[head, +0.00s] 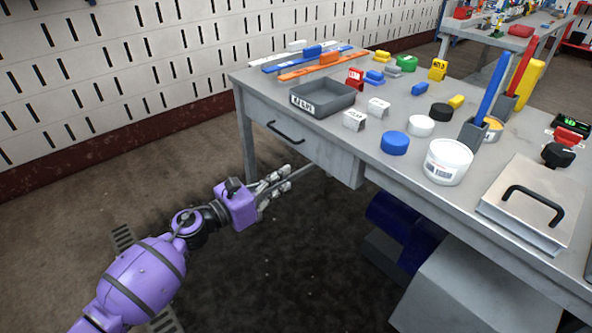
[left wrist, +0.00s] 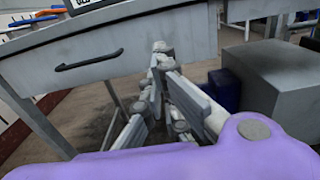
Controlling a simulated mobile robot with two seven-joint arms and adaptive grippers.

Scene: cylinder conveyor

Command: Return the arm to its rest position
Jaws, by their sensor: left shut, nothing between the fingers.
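My left arm is purple and comes in from the lower left of the head view. Its left gripper (head: 276,184) is shut and empty, beside the table's drawer front and below the tabletop level. In the left wrist view the grey fingers of the left gripper (left wrist: 160,75) show in front of the table's underside, with nothing between them. My right gripper is not in view.
A grey workbench (head: 330,135) with a drawer handle (head: 285,132) stands right of the arm. On it are a grey tray (head: 322,101), a white tub (head: 447,162), a blue cylinder (head: 395,144) and several small blocks. A grey box (left wrist: 268,85) stands under it.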

